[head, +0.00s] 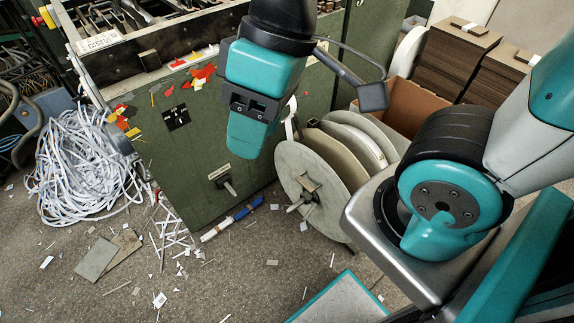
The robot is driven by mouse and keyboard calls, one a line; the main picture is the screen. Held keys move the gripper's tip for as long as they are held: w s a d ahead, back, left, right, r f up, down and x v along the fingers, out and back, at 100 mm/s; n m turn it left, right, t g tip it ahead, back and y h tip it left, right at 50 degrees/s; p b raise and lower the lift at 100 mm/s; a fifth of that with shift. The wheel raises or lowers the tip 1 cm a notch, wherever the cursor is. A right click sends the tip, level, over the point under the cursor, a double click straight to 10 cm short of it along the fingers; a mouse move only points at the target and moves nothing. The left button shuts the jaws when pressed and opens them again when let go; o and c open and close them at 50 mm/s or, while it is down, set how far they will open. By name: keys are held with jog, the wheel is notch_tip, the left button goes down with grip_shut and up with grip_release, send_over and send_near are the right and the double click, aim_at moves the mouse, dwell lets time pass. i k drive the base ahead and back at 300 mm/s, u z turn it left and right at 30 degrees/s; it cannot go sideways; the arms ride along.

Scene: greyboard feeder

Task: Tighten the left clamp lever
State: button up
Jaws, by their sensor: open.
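A small lever (226,186) with a dark base and grey handle sticks out low on the front of the green machine housing (190,160). A white label (219,170) sits just above it, too small to read. I cannot tell for certain that it is the left clamp lever. Another grey handle (297,204) sticks out from the hub of the front reel disc, to the right. My gripper (246,138), teal and black, hangs from the top, above and in front of the lever, apart from it. It is open and seems empty; its fingertips are hard to make out.
Large reel discs (312,185) stand right of the lever. A blue and white rod (233,219) lies on the floor below. White strips (80,180) heap at left. Grey board pieces (97,258) and scraps litter the floor. Brown board stacks (450,60) stand back right.

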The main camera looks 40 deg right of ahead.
aim_at(314, 206)
jog(key=z, duration=0.8)
jog(key=k, duration=1.05)
jog(key=u, duration=0.8)
